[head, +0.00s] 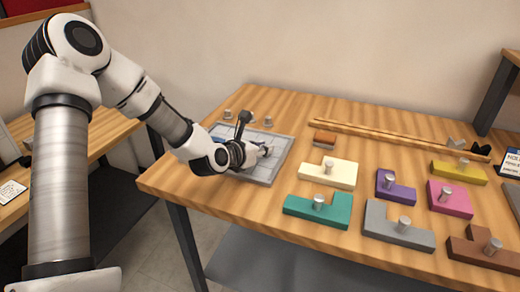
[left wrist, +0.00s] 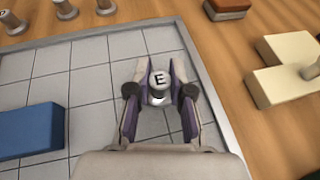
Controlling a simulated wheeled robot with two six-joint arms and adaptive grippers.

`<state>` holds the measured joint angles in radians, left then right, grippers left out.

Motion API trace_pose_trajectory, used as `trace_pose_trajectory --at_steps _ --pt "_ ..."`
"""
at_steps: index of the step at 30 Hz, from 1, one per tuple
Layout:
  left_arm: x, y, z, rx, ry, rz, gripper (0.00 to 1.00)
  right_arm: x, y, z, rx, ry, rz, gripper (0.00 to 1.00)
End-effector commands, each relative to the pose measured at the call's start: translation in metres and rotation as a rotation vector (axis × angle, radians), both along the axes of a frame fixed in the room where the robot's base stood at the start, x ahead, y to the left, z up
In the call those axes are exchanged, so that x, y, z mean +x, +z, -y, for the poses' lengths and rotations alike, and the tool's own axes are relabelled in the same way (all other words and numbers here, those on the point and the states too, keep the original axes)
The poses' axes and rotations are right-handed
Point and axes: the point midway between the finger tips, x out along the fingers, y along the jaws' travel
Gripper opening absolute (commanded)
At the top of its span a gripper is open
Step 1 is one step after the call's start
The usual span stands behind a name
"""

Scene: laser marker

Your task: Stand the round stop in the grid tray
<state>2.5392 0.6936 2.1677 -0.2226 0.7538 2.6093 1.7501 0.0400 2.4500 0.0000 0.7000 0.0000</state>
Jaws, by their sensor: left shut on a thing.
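The grid tray (head: 285,150) is a flat grey tray with square cells at the left part of the table; it also shows in the left wrist view (left wrist: 75,75). My left gripper (head: 262,150) is over the tray. In the left wrist view its fingers (left wrist: 160,90) are shut on the round stop (left wrist: 160,77), a small metal cylinder with a letter E on top. The stop looks upright between the fingertips. I cannot tell whether its base touches the tray. My right gripper is not in view.
A blue block (left wrist: 30,130) lies in the tray at the left. Several more round stops (left wrist: 65,9) stand behind the tray. A brown-orange block (head: 324,138), a cream block (head: 328,173) and a teal block (head: 317,211) lie to its right.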

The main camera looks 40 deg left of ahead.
Motion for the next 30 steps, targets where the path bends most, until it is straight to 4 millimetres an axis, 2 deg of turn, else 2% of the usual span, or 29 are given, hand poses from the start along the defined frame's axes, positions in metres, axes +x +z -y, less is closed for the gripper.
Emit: trace_pose_trajectory --at_steps 6,7,9,17,20,25,30 --pt "0.0 -0.003 0.0 0.0 0.001 0.002 0.0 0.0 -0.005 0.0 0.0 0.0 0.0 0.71" --pt "0.0 -0.002 0.0 0.0 0.001 0.002 0.27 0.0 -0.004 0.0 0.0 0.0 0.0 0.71" --pt "0.0 -0.002 0.0 0.0 0.001 0.001 0.45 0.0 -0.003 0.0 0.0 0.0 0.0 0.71" --pt "0.0 -0.001 0.0 0.0 0.001 0.002 0.45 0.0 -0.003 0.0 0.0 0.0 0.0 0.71" --pt "0.0 0.005 0.0 0.0 0.001 0.002 0.45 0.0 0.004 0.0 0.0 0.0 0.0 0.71" --pt "-0.028 0.017 -0.001 -0.01 0.004 0.005 0.45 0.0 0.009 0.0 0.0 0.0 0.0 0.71" --pt "-0.063 0.034 -0.002 -0.013 0.004 0.006 0.45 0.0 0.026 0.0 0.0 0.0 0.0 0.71"
